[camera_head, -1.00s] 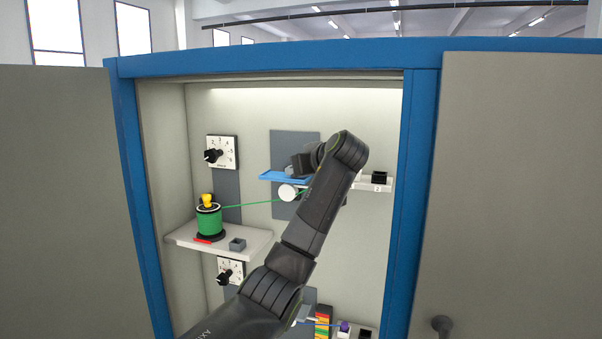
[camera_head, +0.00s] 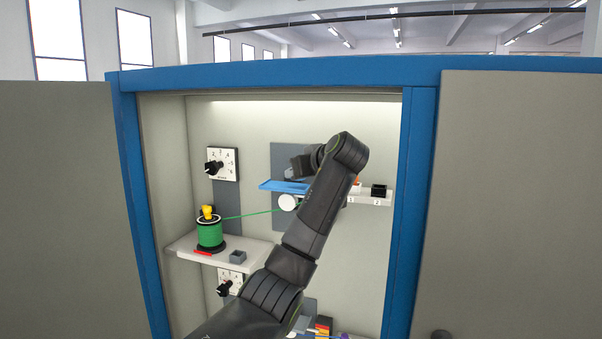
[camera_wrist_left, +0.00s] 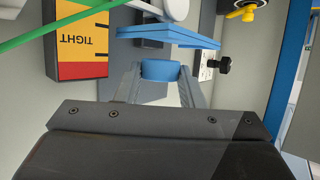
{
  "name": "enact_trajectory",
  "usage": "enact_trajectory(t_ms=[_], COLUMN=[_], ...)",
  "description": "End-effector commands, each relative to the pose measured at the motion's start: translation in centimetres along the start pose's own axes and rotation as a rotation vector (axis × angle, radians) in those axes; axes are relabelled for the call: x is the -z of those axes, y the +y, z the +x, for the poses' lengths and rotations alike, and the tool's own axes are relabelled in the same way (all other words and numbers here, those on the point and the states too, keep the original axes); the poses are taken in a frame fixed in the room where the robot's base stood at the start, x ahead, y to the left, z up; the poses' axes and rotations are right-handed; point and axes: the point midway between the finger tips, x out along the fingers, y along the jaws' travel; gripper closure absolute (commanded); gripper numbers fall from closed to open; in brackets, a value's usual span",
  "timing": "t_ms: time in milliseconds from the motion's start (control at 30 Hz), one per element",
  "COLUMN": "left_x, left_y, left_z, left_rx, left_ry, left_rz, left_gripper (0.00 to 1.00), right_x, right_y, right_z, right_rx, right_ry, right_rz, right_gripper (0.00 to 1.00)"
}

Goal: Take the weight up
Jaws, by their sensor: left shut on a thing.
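My left gripper (camera_wrist_left: 161,84) is shut on a round blue piece, which looks like the weight (camera_wrist_left: 160,70), in the left wrist view. The piece sits between the two grey fingers. Flat blue plates (camera_wrist_left: 168,36) lie just above it in that picture; whether they touch it I cannot tell. In the head view the left gripper (camera_head: 300,166) is mostly hidden by my arm, close to the blue tray (camera_head: 280,186), and the weight cannot be seen. My right gripper is not in view.
A green spool (camera_head: 210,235) stands on the left shelf (camera_head: 185,246), and its green cable runs to a white roller (camera_head: 288,202). A small black box (camera_head: 379,190) stands at the numbered ledge. A yellow and red TIGHT card (camera_wrist_left: 78,42) is near the gripper. Blue cabinet posts (camera_head: 412,200) bound the opening.

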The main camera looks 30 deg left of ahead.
Motion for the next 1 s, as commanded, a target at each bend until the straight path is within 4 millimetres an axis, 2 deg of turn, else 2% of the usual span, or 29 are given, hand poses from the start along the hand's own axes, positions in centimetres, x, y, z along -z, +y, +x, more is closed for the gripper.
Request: enact_trajectory(t_ms=[500,1000], left_x=[-1.0,-0.8], left_y=[-3.4,-3.8], left_z=[-2.9,-3.2], left_rx=[0.0,0.001], left_ry=[0.002,0.001], left_rz=[-0.003,-0.001], left_gripper=[0.93,0.93], right_x=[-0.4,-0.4], right_y=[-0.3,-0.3], right_z=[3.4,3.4], right_rx=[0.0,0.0], right_ry=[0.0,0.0], right_rz=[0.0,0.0], right_gripper=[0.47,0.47])
